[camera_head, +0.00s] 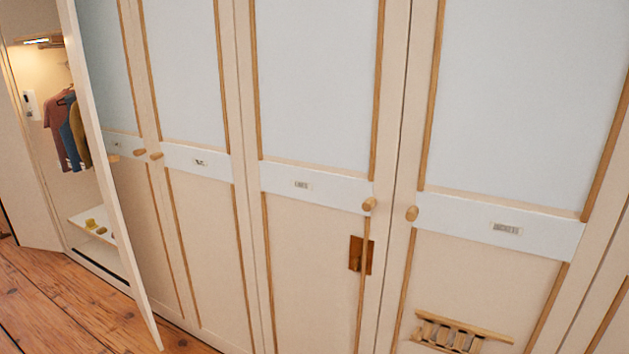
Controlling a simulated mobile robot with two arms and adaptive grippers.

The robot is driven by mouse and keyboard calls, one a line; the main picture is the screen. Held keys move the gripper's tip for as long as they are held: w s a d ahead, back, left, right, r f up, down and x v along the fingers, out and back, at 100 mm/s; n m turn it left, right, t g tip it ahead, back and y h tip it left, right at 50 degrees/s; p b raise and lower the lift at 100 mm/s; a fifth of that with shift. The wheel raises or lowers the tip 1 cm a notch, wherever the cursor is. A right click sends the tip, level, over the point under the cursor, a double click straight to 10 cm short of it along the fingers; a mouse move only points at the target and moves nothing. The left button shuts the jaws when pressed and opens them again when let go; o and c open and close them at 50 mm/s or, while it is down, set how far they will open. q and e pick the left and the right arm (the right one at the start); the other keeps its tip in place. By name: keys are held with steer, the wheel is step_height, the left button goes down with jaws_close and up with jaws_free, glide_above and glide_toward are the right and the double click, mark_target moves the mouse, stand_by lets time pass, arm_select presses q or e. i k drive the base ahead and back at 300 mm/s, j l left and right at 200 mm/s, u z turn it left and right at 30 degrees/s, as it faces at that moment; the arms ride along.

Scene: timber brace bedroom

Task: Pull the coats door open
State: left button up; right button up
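A row of cream wardrobe doors with pale blue panels fills the camera_head view. Each has a small label, too small to read surely, so I cannot tell which is the coats door. The right door (500,120) has a round wooden knob (411,213) and a label (505,228). The middle door (310,90) has a knob (369,204) and a label (302,184). The door left of it (185,75) has a knob (156,155) and a label (200,162). These doors look closed. Neither of my grippers is in view.
At the far left a door (105,170) stands open, edge toward me, beside a lit compartment with hanging clothes (68,128) and a white shelf (92,228). A brown plate (361,255) and a wooden slatted piece (455,334) are low on the doors. Plank floor (60,305) shows lower left.

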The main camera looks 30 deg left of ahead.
mark_target(322, 83)
steer(key=u, duration=1.05)
